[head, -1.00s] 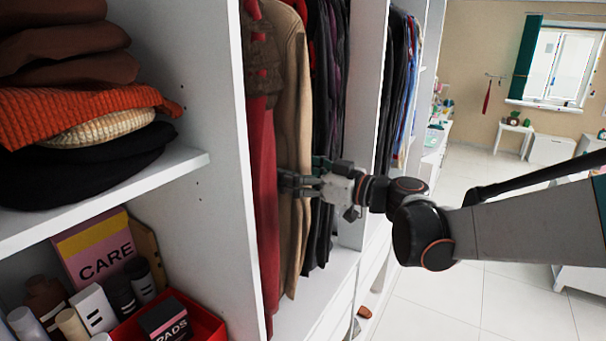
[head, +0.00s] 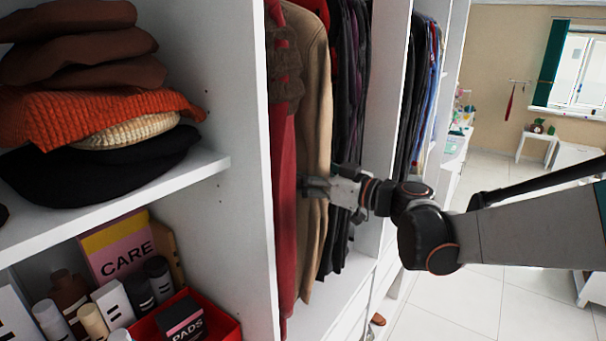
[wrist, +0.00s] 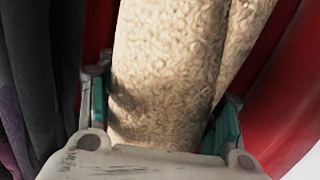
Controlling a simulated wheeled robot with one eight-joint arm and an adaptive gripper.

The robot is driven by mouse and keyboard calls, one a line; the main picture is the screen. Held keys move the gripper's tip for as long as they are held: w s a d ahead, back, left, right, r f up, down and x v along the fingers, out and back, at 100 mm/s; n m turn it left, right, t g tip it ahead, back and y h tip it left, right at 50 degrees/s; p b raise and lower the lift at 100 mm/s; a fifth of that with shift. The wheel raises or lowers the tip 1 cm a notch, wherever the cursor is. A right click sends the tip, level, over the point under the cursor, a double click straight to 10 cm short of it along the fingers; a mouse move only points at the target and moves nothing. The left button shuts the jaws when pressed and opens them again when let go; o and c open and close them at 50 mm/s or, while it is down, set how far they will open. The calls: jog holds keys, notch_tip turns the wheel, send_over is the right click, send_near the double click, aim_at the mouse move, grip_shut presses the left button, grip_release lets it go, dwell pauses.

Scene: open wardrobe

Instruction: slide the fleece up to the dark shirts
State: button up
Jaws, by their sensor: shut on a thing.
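The fleece (head: 317,130) is a tan, fuzzy garment hanging in the open wardrobe bay, between a red garment on its left and the dark shirts (head: 350,90) on its right. My gripper (head: 318,187) reaches in from the right and is shut on the fleece at about mid-height. In the wrist view the fleece (wrist: 165,70) fills the space between the two fingers (wrist: 160,125). The dark shirts (wrist: 35,70) hang at left there, with a strip of red between them and the fleece. The hanger tops are out of view.
The red garment (head: 283,190) hangs close beside the fleece, near the white left panel (head: 245,130). A white divider (head: 390,110) stands right of the dark shirts, with more clothes beyond. Left shelves hold folded knitwear (head: 100,120) and toiletries. The floor at right is open.

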jog(key=shift+w+d, duration=0.1)
jog(key=shift+w, duration=0.05)
jog(key=shift+w+d, duration=0.3)
jog(key=shift+w, duration=0.1)
jog(key=o, duration=1.5)
jog(key=shift+o, duration=0.6)
jog(key=shift+s+a, duration=0.15)
jog(key=shift+a, duration=0.1)
jog(key=shift+d+r, duration=0.1)
jog(key=shift+d, duration=0.05)
jog(key=v, duration=1.2)
